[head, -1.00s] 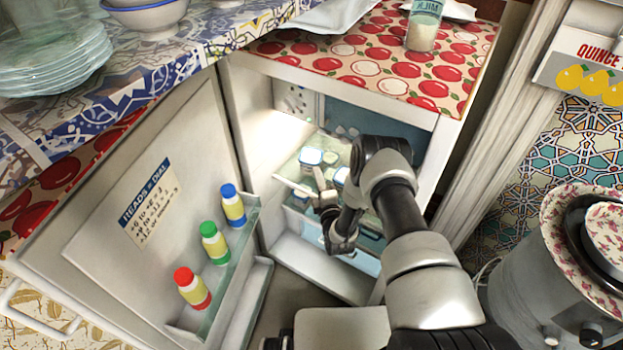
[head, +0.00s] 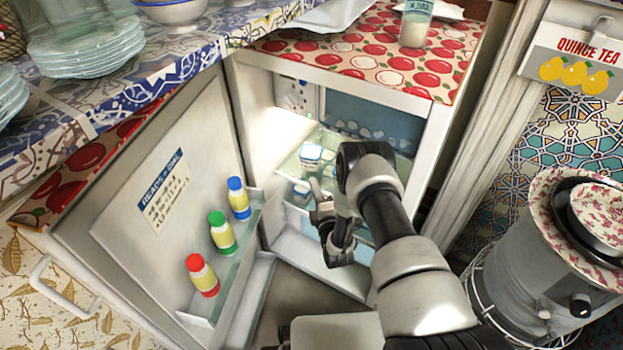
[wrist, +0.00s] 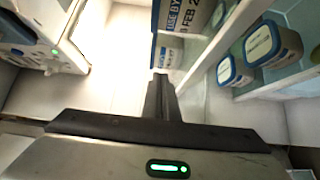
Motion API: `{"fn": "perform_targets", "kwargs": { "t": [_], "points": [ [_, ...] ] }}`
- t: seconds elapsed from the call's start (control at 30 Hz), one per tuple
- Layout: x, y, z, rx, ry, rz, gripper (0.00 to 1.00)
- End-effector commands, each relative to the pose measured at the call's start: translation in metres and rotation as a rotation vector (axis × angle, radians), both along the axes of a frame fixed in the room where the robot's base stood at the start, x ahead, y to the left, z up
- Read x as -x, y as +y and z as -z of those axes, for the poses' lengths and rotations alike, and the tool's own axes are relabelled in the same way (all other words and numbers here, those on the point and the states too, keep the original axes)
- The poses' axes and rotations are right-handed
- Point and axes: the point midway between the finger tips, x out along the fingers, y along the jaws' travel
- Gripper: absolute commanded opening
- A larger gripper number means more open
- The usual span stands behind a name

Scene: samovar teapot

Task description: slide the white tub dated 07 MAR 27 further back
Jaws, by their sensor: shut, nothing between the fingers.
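A white tub with a blue lid (head: 311,155) stands on the upper glass shelf in the open fridge. In the wrist view, a large tub with a blue lid (wrist: 188,18) is just beyond my fingertips; its label reads "USE BY" and part of "FEB 2". I cannot read 07 MAR 27 on any tub. My gripper (wrist: 160,78) is shut and empty, close to that tub; I cannot tell whether it touches. In the head view my gripper (head: 316,186) is at the shelf's front, and my arm hides the shelf's right side.
More blue-lidded tubs (wrist: 263,42) sit at the right in the wrist view, beyond a pale shelf edge. The fridge door stands open at left, with red (head: 201,275), green (head: 222,234) and blue-capped bottles (head: 238,198) in its rack.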

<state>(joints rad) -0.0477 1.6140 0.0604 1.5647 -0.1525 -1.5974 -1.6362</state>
Motion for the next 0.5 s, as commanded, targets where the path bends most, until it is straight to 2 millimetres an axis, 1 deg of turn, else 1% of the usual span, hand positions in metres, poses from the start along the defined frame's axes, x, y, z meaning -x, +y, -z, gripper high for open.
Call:
{"fn": "perform_targets", "kwargs": {
  "t": [0.03, 0.1, 0.23, 0.37, 0.4, 0.47, 0.5],
  "points": [
    [0.012, -0.002, -0.003, 0.001, 0.004, -0.001, 0.0],
    [0.027, -0.005, -0.002, 0.001, 0.004, 0.0, 0.0],
    [0.047, -0.009, -0.001, 0.0, 0.002, 0.0, 0.0],
    [0.058, -0.011, -0.001, 0.0, 0.0, 0.0, 0.0],
    [0.06, -0.009, -0.001, 0.001, -0.001, 0.001, 0.0],
    [0.06, 0.001, -0.003, 0.002, -0.002, 0.011, 0.0],
    [0.059, 0.011, -0.003, 0.002, -0.002, 0.023, 0.0]
  ]
}}
